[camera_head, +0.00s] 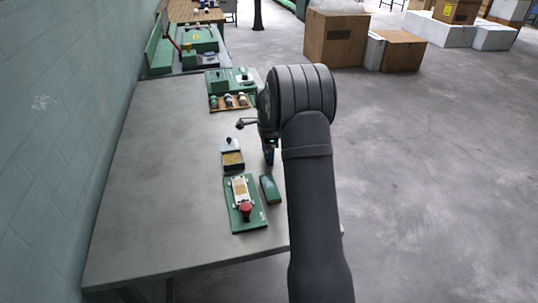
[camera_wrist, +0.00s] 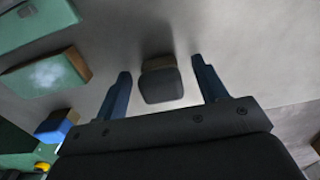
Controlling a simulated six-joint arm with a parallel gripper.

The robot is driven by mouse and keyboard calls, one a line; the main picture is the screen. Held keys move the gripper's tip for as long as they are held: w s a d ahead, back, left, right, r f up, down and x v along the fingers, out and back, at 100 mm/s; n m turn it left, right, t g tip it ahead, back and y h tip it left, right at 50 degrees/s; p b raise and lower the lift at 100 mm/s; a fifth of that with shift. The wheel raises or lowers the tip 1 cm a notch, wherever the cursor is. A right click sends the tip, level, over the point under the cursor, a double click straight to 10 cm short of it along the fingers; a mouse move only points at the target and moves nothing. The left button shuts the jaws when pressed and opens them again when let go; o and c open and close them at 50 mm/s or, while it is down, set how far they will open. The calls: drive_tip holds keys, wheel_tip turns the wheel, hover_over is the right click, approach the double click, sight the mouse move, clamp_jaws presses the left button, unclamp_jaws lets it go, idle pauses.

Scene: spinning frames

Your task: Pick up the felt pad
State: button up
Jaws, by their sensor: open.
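A small dark grey block with a tan-brown back edge, which looks like the felt pad (camera_wrist: 162,86), stands between my gripper's fingers in the wrist view. My gripper (camera_wrist: 161,66) is open, with one blue finger on each side of the block and visible gaps to both. The pad's underside is not visible. In the head view my gripper (camera_head: 268,152) hangs over the right side of the table, partly hidden by my arm. I cannot make out the pad there.
The grey table (camera_head: 150,190) is clear on its left. A green board (camera_head: 236,214) with a red-knobbed piece, a green block (camera_head: 270,189) and a small tray (camera_head: 233,161) lie near my gripper. A wooden rack (camera_head: 230,106) stands farther back.

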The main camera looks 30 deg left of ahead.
drive_tip(key=shift+r, duration=0.1)
drive_tip(key=c, duration=1.1)
drive_tip(key=shift+c, duration=0.2)
drive_tip(key=shift+r, duration=0.55)
drive_tip(key=r, duration=0.2)
drive_tip(key=d+r, duration=0.1)
drive_tip(key=shift+w+r, duration=0.1)
drive_tip(key=shift+r, duration=0.25)
drive_tip(key=w+d+r, duration=0.1)
drive_tip(key=d+r, duration=0.5)
drive_tip(key=d, duration=0.4)
drive_tip(key=shift+d, duration=0.3)
drive_tip(key=shift+w+r, duration=0.1)
drive_tip(key=o, duration=0.3)
drive_tip(key=shift+c, duration=0.7)
